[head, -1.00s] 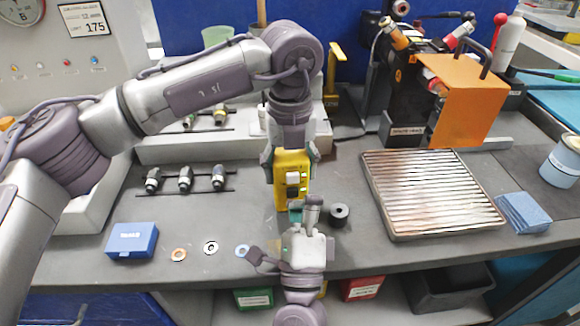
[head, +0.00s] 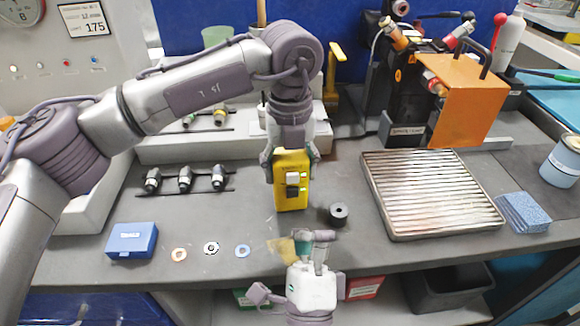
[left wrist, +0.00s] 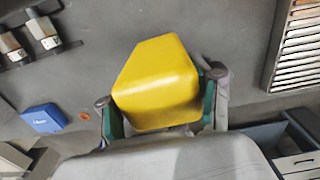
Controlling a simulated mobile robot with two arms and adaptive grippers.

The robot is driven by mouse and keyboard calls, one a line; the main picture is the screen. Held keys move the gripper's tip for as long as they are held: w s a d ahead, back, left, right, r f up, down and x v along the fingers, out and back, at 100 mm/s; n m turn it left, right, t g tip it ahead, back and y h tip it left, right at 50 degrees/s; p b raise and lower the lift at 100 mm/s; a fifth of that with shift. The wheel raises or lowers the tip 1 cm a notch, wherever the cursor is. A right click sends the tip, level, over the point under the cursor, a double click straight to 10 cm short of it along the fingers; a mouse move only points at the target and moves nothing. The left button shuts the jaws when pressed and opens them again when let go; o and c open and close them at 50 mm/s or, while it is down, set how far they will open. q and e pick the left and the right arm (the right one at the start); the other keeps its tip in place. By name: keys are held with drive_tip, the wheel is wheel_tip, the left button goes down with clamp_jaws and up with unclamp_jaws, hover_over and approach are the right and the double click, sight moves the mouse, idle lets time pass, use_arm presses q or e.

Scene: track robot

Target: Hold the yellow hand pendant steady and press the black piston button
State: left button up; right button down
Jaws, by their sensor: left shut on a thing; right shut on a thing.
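The yellow hand pendant (head: 291,203) is upright over the middle of the bench. A pale square button (head: 292,177) and a dark button (head: 292,191) are on its front, with small green lights beside them. My left gripper (head: 290,160) is shut on the pendant from above, a finger at each side. In the left wrist view the pendant's plain yellow end (left wrist: 158,84) fills the gap between the fingers. My right gripper (head: 316,240) is apart from the pendant, in front of and below it, over the bench's front edge. Its fingers are close together; what is between them is unclear.
A ribbed metal tray (head: 375,205) and blue sponge (head: 524,213) are further right. Several washers (head: 211,248) and a blue box (head: 132,240) lie left. A tan patch (head: 282,246) shows beside my right gripper.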

use_arm(q)
drive_tip(key=o, duration=1.6)
